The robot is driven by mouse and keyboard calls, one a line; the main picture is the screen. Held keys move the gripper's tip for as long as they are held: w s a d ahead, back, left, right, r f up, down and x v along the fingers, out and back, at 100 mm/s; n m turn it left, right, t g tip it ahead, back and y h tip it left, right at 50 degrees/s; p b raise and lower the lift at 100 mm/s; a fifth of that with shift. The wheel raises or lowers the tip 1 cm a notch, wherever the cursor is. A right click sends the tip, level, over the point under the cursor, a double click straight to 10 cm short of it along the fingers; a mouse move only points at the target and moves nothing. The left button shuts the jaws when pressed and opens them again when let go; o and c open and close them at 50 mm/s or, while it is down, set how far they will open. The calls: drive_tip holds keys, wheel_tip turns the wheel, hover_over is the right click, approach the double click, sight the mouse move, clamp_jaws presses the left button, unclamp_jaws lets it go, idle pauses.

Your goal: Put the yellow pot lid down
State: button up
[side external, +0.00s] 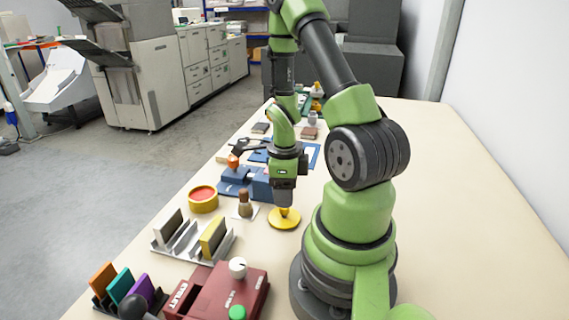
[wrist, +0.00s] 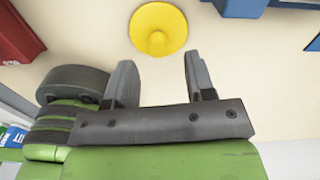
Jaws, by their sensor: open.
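The yellow pot lid (side external: 287,222) lies flat on the table, knob up, just below my gripper (side external: 284,203) in the side view. In the wrist view the lid (wrist: 170,40) shows as a round yellow disc with its knob, beyond the fingertips. My gripper (wrist: 157,68) is open there, with a clear gap between its two fingers and nothing in it. In the side view the fingers are hard to make out close to the knob.
A yellow round pot with a red inside (side external: 203,199) stands to the left. A brown bottle-like object (side external: 245,204), blue blocks (side external: 236,180), a rack with a yellow slab (side external: 213,236) and a dark red box (side external: 218,293) are nearby. The table (side external: 440,180) is clear at right.

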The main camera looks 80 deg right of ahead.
drive_tip(key=w+a+r+n+t, duration=0.25)
drive_tip(key=r+n, duration=0.45)
drive_tip(key=r, duration=0.6)
drive_tip(key=s+a+r+n+t+y, duration=0.1)
drive_tip(key=a+r+n+t, duration=0.1)
drive_tip(key=a+r+n, duration=0.4)
drive_tip(key=s+a+r+n+t, duration=0.1)
drive_tip(key=a+r+n+t, duration=0.2)
drive_tip(key=n, duration=1.4)
drive_tip(key=a+r, duration=0.3)
drive_tip(key=a, duration=0.4)
drive_tip(key=shift+y, duration=0.4)
